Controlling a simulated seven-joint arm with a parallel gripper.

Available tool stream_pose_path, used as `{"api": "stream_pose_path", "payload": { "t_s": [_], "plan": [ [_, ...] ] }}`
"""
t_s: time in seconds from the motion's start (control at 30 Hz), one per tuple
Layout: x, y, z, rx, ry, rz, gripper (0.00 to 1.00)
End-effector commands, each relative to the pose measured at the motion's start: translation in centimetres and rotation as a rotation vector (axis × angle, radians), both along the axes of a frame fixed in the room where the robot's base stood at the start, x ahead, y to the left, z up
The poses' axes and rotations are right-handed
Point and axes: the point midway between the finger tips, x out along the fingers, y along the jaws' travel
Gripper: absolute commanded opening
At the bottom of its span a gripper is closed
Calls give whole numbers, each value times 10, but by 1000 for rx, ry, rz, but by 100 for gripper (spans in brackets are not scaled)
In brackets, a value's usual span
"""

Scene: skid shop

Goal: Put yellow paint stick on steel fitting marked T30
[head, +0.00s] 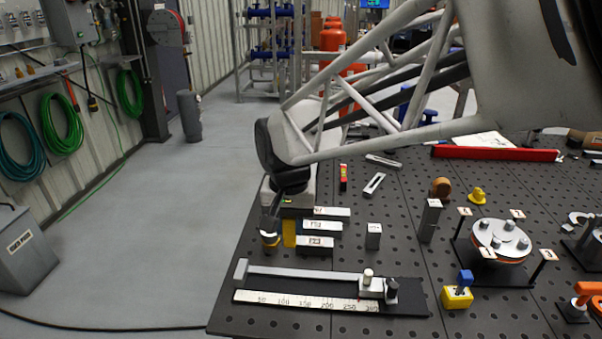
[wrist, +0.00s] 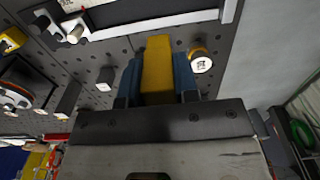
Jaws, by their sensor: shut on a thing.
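The yellow paint stick (wrist: 157,62) is between the two blue fingers of my gripper (wrist: 158,80) in the wrist view. In the head view, yellow that looks like the stick (head: 289,233) shows below my gripper (head: 288,212), beside the left ends of several labelled blocks. I cannot tell whether it touches the table. Steel blocks with marked faces include a small upright one (head: 373,236), a taller one (head: 430,220) and a low one (head: 315,243). The small upright one also shows in the wrist view (wrist: 105,78). I cannot read T30 on any of them.
A round yellow-sided piece with a white top (head: 269,241) stands close left of the stick. A long ruler fixture (head: 415,300) lies in front. A yellow block with a blue top (head: 458,296) and a round plate fixture (head: 500,240) are to the right. The perforated table (head: 395,260) has bare patches between.

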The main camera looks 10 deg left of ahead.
Motion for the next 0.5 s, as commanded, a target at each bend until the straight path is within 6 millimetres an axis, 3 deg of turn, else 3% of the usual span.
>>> {"api": "stream_pose_path", "payload": {
  "t_s": [0.03,0.2,0.5],
  "plan": [
    [0,-1,-13,-4,7,-2,5],
    [0,-1,-36,-3,5,-3,5],
    [1,-1,-44,-2,4,-3,5]
  ]
}}
